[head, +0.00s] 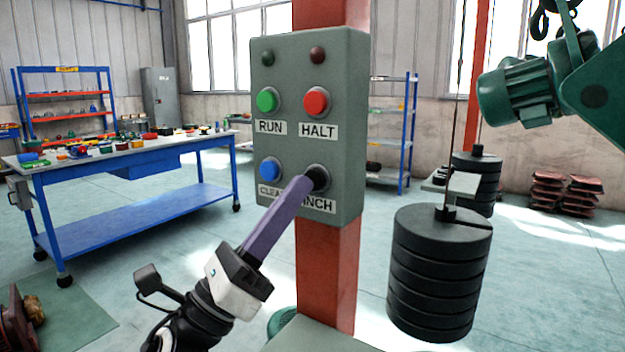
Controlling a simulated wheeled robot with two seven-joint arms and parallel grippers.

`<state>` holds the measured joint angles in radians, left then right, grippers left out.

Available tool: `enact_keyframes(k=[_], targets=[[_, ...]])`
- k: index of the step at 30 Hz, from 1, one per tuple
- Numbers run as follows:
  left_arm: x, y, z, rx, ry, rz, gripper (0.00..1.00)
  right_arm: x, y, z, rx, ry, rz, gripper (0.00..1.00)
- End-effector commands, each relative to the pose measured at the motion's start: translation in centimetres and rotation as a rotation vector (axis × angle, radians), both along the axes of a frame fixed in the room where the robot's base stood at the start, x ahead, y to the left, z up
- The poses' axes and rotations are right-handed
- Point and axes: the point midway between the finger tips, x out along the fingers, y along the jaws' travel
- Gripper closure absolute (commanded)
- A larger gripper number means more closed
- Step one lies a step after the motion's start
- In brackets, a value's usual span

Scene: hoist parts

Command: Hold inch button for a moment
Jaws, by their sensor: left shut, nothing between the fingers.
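The grey-green control box (348,130) is fixed to a red post (325,275). It carries a green RUN button (267,100), a red HALT button (316,101), a blue CLEAR button (269,170) and a black INCH button (318,177) at lower right. My left gripper (311,186) is shut and empty, with its purple fingers pointing up at the INCH button. Its tips overlap the lower left of that button; I cannot tell whether they touch or press it. The fingers cover part of the CLEAR and INCH labels. My right gripper is not in view.
A stack of black weights (440,275) hangs on a rod right of the post. A green hoist motor (515,90) is at upper right. A blue workbench (130,150) with small parts stands at left. Shelves (395,135) stand behind the box.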

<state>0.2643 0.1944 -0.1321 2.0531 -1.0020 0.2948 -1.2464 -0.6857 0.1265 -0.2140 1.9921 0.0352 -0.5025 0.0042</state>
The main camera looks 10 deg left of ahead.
Motion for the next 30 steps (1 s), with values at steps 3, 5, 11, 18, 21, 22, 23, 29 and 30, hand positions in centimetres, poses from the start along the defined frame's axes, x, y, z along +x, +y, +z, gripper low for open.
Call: enact_keyframes(k=[3, 5, 11, 18, 21, 22, 23, 29, 30], targets=[[-0.3, 0.1, 0.1, 0.000, -0.001, 0.000, 1.00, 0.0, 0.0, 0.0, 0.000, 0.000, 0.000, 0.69], [-0.3, 0.1, 0.1, 0.000, -0.001, 0.000, 1.00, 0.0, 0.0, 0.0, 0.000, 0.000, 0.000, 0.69], [-0.4, 0.1, 0.1, 0.000, -0.001, 0.000, 1.00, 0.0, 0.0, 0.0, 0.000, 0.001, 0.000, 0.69], [-2.3, 0.8, 0.0, 0.001, 0.000, 0.001, 1.00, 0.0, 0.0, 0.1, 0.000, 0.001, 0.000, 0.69], [-3.2, 1.2, 0.0, 0.000, 0.000, 0.000, 1.00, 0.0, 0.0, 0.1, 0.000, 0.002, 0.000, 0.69], [-3.5, 1.3, 0.0, 0.000, 0.000, 0.000, 1.00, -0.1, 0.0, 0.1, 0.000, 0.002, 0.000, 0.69], [-3.8, 1.4, 0.0, 0.000, 0.000, 0.000, 1.00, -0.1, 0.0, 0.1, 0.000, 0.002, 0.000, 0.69], [-5.0, 1.8, 0.0, 0.000, -0.001, -0.001, 1.00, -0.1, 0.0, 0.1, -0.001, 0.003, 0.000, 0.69], [-5.0, 1.8, 0.0, 0.000, -0.001, 0.000, 1.00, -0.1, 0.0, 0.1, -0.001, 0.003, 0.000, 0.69]])
